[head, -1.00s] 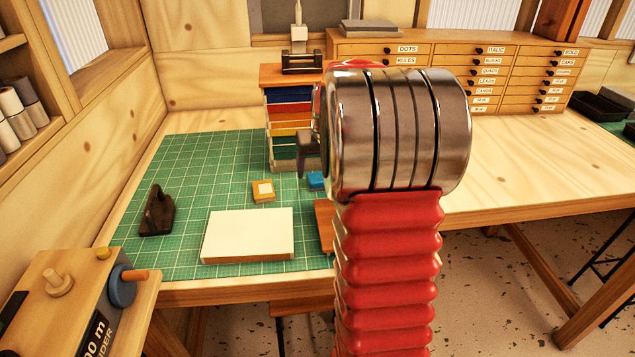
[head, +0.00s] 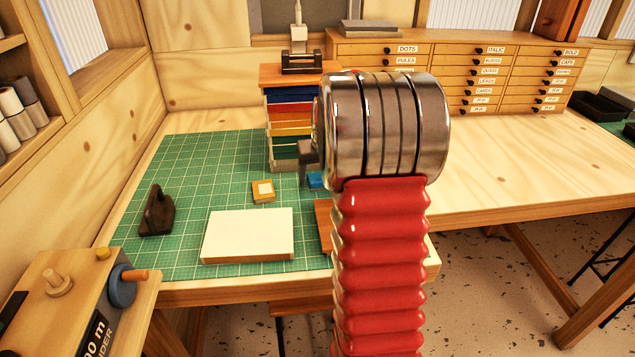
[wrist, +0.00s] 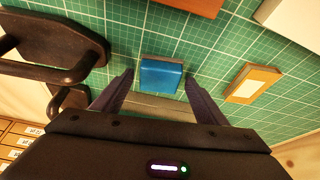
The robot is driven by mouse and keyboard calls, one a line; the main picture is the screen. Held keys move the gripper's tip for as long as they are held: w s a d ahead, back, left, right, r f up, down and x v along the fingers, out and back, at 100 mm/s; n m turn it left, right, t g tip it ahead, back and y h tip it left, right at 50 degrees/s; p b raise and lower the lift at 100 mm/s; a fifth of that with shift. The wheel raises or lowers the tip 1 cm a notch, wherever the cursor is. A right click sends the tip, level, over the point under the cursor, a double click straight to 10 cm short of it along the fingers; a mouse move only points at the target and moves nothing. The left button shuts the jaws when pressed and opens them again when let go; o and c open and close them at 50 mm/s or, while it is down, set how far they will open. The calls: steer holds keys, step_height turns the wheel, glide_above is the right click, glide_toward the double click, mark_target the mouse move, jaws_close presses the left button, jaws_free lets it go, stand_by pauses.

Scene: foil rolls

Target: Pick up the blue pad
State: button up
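The blue pad (head: 315,180) lies on the green cutting mat, in front of the rack of coloured trays. In the head view my arm hides part of it. In the wrist view the blue pad (wrist: 161,76) shows whole, between the tips of my gripper (wrist: 158,80). The two dark fingers are spread apart, one at each side, with mat visible between them and the pad. My gripper is open and empty. In the head view only a dark part of my gripper (head: 306,155) shows beside my arm, just above the pad. The exact height above the pad is hard to tell.
The rack of coloured trays (head: 287,110) stands close behind the pad. A dark tool (head: 158,212) stands at left.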

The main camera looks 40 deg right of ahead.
mark_target(319, 178)
steer(key=c, duration=1)
steer(key=shift+o, duration=0.2)
steer(key=shift+r, duration=0.15)
step_height(319, 178, up, 10)
stand_by(0.4)
